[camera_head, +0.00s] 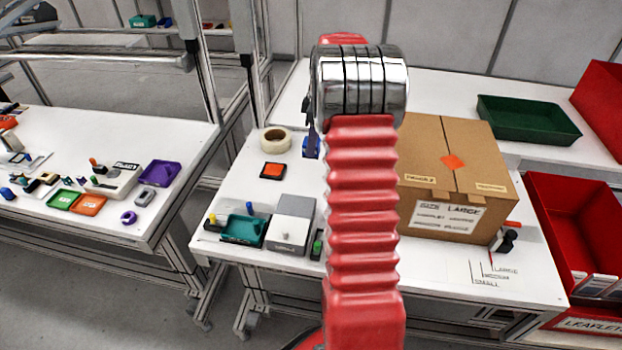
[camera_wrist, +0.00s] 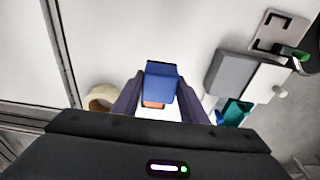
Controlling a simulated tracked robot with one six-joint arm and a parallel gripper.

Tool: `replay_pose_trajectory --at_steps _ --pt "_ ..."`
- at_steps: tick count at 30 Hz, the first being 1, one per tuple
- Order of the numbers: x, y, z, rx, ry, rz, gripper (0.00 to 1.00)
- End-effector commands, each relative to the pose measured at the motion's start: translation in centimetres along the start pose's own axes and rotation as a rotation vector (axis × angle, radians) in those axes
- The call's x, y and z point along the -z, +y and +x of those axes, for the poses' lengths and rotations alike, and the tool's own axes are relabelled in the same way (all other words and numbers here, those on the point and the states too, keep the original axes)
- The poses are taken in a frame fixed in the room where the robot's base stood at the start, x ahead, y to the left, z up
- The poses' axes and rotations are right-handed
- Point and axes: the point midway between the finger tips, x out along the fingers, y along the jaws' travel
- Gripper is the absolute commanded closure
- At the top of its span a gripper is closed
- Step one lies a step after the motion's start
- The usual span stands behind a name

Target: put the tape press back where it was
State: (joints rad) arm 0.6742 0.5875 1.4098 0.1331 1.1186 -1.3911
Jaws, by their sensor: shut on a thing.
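The tape press appears to be the blue block (camera_wrist: 160,83) between the two fingers of my gripper (camera_wrist: 159,92) in the wrist view. My gripper is shut on it. In the head view the blue block (camera_head: 311,147) shows just left of my red arm, above the white table (camera_head: 242,180); my arm hides much of my gripper there. I cannot tell the exact height of the block above the table. An orange-topped pad (camera_head: 272,170) lies on the table close by and partly shows behind the block in the wrist view (camera_wrist: 153,104).
A tape roll (camera_head: 275,140) lies at the table's back left. A teal tray (camera_head: 245,230) and a grey-white box (camera_head: 291,224) stand at the front left. A large carton (camera_head: 452,165) stands right of my arm. Bare white table shows left of the arm.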

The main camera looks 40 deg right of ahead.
Motion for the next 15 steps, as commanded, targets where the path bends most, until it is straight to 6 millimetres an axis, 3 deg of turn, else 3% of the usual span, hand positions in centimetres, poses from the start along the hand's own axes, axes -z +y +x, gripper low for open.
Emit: replay_pose_trajectory --at_steps 8,15 --pt "0.0 0.0 0.2 0.0 0.0 0.001 0.79" --pt "-0.3 -0.1 3.1 0.002 -0.001 0.002 0.79"
